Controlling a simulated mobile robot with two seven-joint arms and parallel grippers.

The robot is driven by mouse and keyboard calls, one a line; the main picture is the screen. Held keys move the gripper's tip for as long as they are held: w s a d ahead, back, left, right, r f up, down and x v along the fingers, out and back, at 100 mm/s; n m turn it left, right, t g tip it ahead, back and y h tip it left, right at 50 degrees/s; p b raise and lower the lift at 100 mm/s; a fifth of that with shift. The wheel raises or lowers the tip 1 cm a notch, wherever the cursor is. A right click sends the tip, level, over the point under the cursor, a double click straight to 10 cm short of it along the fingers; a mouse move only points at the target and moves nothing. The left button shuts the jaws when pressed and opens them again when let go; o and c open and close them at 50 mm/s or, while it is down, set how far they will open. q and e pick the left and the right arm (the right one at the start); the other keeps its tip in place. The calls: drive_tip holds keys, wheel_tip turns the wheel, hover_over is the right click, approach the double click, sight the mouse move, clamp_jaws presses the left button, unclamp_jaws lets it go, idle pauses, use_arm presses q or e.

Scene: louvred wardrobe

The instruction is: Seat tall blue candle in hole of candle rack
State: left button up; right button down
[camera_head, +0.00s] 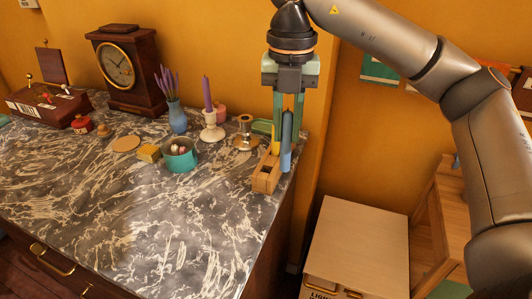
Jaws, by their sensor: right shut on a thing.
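The tall blue candle (286,145) is upright between the fingers of my right gripper (289,122), which is shut on it. The wooden candle rack (264,181) stands on the marble top near its right edge. The candle's lower end is right at the rack's right side in the picture. I cannot tell whether it is inside a hole or just beside or above the rack. A yellow candle (276,139) stands upright at the rack, just left of the blue one. My left gripper is not in view.
Left of the rack are a brass candle holder (245,138), a teal bowl (180,157), a white holder with a purple candle (208,95), a blue vase (177,117) and a clock (124,72). The front marble is clear. A low wooden cabinet (358,245) stands at right.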

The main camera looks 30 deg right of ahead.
drive_tip(key=w+f, duration=0.2)
drive_tip(key=f, duration=0.1)
drive_tip(key=w+f+p, duration=0.1)
drive_tip(key=w+f, duration=0.4)
drive_tip(key=f, duration=0.2)
drive_tip(key=shift+w+d+f, duration=0.1)
drive_tip(key=shift+w+d, duration=0.05)
drive_tip(key=shift+w, duration=0.25)
drive_tip(key=c, duration=0.8)
unclamp_jaws()
drive_tip(key=shift+f, duration=0.1)
drive_tip(key=shift+o, duration=0.2)
wheel_tip(320, 180, up, 12)
drive_tip(key=shift+r, duration=0.2)
